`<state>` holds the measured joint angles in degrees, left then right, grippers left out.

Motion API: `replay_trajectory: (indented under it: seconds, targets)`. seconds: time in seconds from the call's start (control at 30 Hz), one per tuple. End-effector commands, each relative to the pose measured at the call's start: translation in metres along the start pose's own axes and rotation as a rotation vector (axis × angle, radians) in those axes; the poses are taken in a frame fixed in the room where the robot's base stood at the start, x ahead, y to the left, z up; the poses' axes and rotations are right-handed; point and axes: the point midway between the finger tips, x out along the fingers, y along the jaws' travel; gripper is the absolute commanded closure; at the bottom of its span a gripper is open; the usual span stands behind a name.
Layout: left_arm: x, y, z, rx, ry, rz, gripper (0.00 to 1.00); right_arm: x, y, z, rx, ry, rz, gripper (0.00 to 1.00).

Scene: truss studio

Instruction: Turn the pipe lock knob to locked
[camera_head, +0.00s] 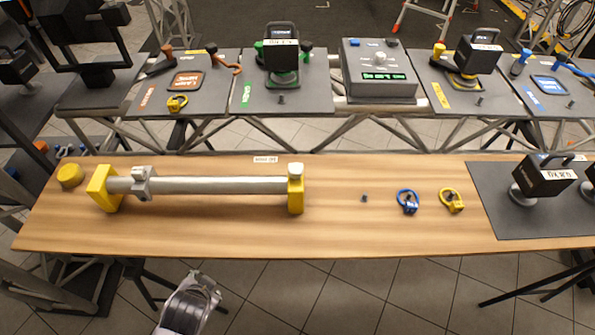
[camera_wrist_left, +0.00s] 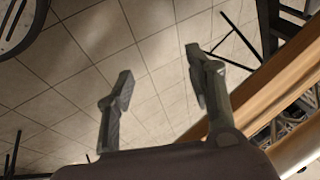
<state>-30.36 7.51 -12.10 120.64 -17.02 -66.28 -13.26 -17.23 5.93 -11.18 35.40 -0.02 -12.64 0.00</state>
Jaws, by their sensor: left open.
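A silver pipe (camera_head: 220,185) lies level across two yellow supports on the wooden table. A white-capped knob (camera_head: 295,170) stands on top of the right support (camera_head: 296,198); I cannot tell whether it is locked. A grey clamp (camera_head: 143,184) sits around the pipe near the left support (camera_head: 103,190). A round yellow knob-like piece (camera_head: 70,176) is left of that support. My left gripper (camera_head: 208,282) is in front of the table's near edge, apart from the pipe. In the left wrist view my left gripper (camera_wrist_left: 160,76) is open and empty above the floor. My right gripper is not in view.
The wooden table (camera_head: 345,225) also carries a blue shackle (camera_head: 407,201), a yellow shackle (camera_head: 451,200) and a dark mat (camera_head: 500,215) with a black lamp (camera_head: 545,178). Several grey panels with fixtures stand behind. The table's front edge (camera_wrist_left: 255,100) runs along the right in the left wrist view.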

Motion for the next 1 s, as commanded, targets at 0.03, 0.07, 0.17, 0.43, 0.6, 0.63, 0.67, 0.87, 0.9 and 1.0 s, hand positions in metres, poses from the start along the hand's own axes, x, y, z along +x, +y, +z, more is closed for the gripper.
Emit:
replay_trajectory:
  seconds: [0.03,0.07,0.17,0.43,0.6,0.63,0.67,0.87,0.9,1.0]
  targets:
    - [-0.013,-0.008,-0.004,0.000,0.010,-0.018,0.51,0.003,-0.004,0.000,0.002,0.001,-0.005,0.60]
    - [-0.020,-0.012,-0.006,-0.001,0.012,-0.026,0.51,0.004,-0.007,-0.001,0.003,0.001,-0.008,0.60]
    - [-0.044,-0.027,-0.012,0.010,0.026,-0.062,0.51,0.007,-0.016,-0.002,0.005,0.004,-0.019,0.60]
    - [-0.064,-0.064,-0.049,0.464,0.101,-0.374,0.51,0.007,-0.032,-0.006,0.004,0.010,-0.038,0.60]
    - [-0.083,-0.070,-0.090,0.897,0.138,-0.639,0.51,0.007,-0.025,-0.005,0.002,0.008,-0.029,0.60]
    - [-0.089,-0.068,-0.099,0.995,0.142,-0.699,0.51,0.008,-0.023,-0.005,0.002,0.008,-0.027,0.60]
    - [-0.095,-0.064,-0.110,1.100,0.146,-0.763,0.51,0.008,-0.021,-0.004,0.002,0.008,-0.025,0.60]
    - [-0.140,-0.007,-0.169,1.789,0.129,-1.200,0.51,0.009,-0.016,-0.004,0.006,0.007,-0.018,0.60]
    - [-0.146,0.006,-0.176,1.895,0.120,-1.273,0.51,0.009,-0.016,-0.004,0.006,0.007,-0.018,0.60]
    - [-0.158,0.035,-0.186,2.089,0.097,-1.416,0.51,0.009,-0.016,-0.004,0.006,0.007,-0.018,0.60]
